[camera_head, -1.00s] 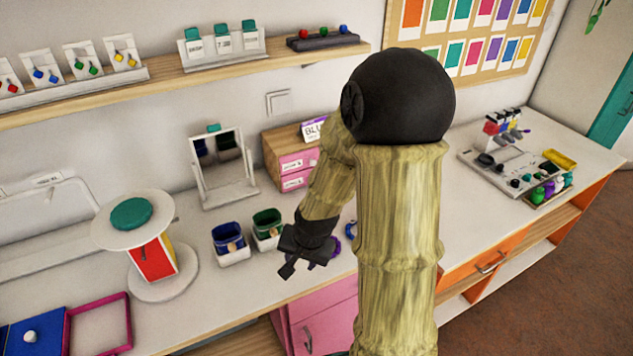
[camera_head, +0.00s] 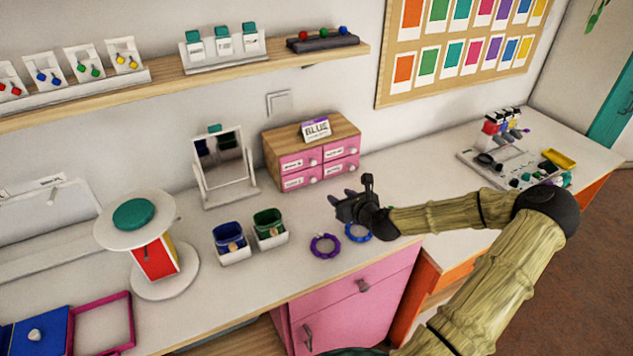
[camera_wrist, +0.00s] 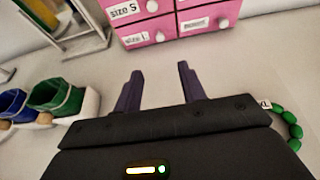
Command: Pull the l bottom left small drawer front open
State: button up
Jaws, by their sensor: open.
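The small drawer box (camera_head: 270,150) has a wooden top and pink fronts in two rows and two columns. Its bottom left front (camera_head: 301,180) looks closed. In the wrist view that front (camera_wrist: 148,37) carries a "size l" label and a pale round knob (camera_wrist: 159,37); the "size s" front (camera_wrist: 130,10) is above it. My gripper (camera_head: 350,203) is over the table, in front of the box and to its lower right in the head view. In the wrist view its two fingers (camera_wrist: 158,85) are apart, empty, and point toward the box without touching it.
A mirror (camera_head: 201,188) stands left of the box. Blue (camera_head: 227,237) and green (camera_head: 267,222) bins sit in front of it. Purple (camera_head: 324,246) and blue (camera_head: 357,233) bead rings lie near my gripper. Green beads (camera_wrist: 288,121) lie at right in the wrist view.

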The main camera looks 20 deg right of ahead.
aim_at(314, 180)
dwell(0.3)
jog(key=p+x, duration=0.3)
jog(key=x, duration=1.4)
jog(key=shift+w+f+p, duration=0.15)
jog(key=shift+p, duration=0.2)
grip_shut()
